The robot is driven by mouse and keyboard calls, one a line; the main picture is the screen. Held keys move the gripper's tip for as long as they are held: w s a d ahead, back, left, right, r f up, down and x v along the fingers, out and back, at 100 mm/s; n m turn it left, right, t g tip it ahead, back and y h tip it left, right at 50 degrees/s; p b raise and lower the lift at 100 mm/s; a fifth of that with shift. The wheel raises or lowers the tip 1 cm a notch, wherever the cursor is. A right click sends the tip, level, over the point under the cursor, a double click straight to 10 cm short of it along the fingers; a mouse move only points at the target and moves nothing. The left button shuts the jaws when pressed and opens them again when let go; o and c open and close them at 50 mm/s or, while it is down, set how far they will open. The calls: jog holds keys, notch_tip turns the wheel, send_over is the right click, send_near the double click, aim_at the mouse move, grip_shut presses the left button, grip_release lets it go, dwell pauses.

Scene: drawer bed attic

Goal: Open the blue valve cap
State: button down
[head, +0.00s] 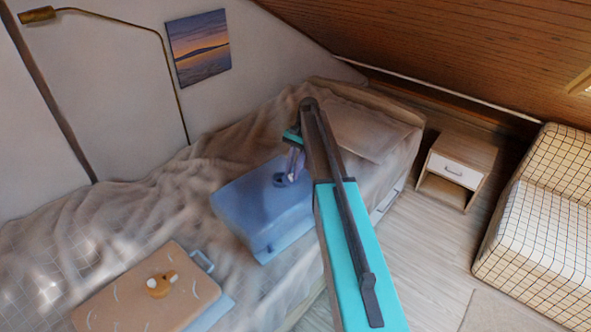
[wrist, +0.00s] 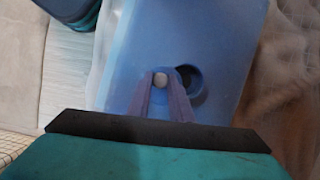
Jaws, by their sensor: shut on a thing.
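A blue box-like item (head: 240,210) lies on the bed. Its blue valve (head: 282,181) is near its upper right part in the head view. My gripper (head: 291,168) reaches down to it from above. In the wrist view, the two purple fingers of my gripper (wrist: 161,86) are shut on the blue valve cap, with a pale round spot (wrist: 160,79) between their tips. Right beside it, a dark round opening with a blue rim (wrist: 192,84) shows uncovered. The fingers hide much of the cap, so I cannot tell if it is still attached.
A tan case (head: 150,300) with a brown, mushroom-like valve (head: 161,285) lies on the bed at the lower left. A pillow (head: 360,128) is at the bed's far end. A nightstand (head: 455,168) and a checked sofa (head: 540,225) stand right, with open floor between.

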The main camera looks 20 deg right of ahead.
jog(key=shift+a, duration=0.15)
jog(key=c, duration=1.6)
grip_release()
jog(key=shift+a, duration=0.1)
jog(key=b+v, duration=0.1)
jog(key=v, duration=1.3)
jog(key=shift+s+a+b, duration=0.1)
jog(key=shift+b, duration=0.3)
jog(key=shift+f, duration=0.1)
jog(key=shift+c, duration=0.2)
